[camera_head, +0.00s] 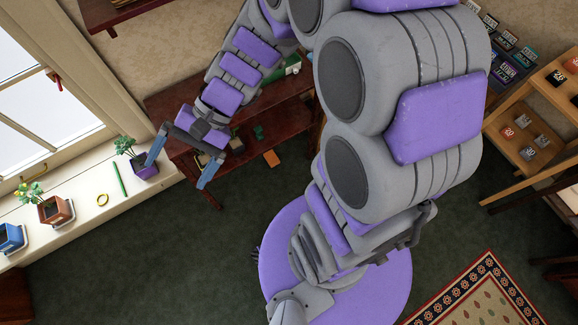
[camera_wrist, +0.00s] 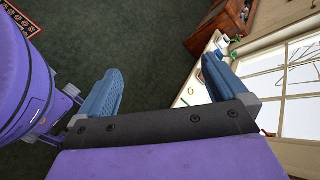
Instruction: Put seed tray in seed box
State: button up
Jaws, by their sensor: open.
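My gripper (camera_head: 178,172) is open, its two blue fingers spread with nothing between them, in front of the dark wooden table and beside the window sill. In the wrist view my gripper (camera_wrist: 163,65) is also empty, over green carpet. I cannot say for certain which thing is the seed tray or the seed box. A blue container (camera_head: 11,238) stands at the sill's left end. A brown planter (camera_head: 58,211) with a yellow-flowered plant is beside it. A purple pot (camera_head: 145,168) with a green plant stands at the sill's right end, near the left finger.
A yellow ring (camera_head: 102,199) and a green stick (camera_head: 120,178) lie on the white sill (camera_head: 84,216). A wooden shelf (camera_head: 515,100) with small cards is right. Carpet is open.

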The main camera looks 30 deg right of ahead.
jog(key=s+d+n+h, duration=0.3)
jog(key=s+d+h, duration=0.2)
jog(key=d, duration=0.4)
jog(key=s+d+r+n+t+h, duration=0.1)
jog(key=s+d+n+h, duration=0.2)
jog(key=s+d+h, duration=0.2)
jog(key=s+d, duration=0.3)
jog(key=shift+s+d+h, duration=0.15)
jog(key=shift+d+h, duration=0.2)
jog(key=shift+h, duration=0.05)
